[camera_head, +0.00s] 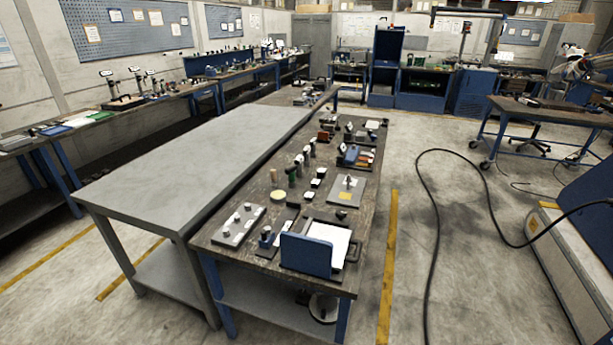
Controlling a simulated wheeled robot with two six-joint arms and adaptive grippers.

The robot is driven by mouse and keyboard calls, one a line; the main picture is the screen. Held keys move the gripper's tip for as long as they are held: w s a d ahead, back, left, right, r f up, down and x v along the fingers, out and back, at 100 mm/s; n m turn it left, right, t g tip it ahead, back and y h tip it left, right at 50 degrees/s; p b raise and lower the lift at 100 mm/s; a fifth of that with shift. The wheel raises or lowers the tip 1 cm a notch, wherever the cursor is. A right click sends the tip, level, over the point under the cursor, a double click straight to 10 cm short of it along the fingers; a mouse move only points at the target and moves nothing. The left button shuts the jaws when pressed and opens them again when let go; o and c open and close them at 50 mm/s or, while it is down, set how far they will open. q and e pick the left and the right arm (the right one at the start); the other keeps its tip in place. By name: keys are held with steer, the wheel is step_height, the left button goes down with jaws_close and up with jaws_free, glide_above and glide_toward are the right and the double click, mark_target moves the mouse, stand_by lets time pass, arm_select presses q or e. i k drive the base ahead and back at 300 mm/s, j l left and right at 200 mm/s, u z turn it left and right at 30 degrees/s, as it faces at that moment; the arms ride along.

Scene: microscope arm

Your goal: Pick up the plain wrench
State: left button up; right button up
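I cannot make out a plain wrench anywhere in the head view; the small items are too far off to tell apart. A dark-topped workbench (265,243) with blue legs stands in the middle and carries many small tools and parts. On it are a grey plate with knobs (239,226), a blue upright panel (306,256) beside a white sheet (333,237), a grey plate with a yellow label (345,191), and a tray of coloured parts (358,156). Neither of my grippers is in view.
A bare grey table (190,160) stands against the workbench's left side. Wall benches (130,112) with tools run along the left. A black cable (432,220) lies across the floor at right, near a wheeled table (550,113). Floor right of the workbench is mostly open.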

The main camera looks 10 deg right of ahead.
mark_target(290, 171)
steer(key=i+j+z, duration=0.1)
steer(key=z, duration=0.35)
steer(key=i+j+z, duration=0.1)
steer(key=z, duration=0.4)
steer(key=j+z, duration=0.3)
steer(key=z, duration=0.15)
steer(key=i+j+z, duration=0.1)
steer(key=z, duration=0.4)
steer(key=j, duration=0.1)
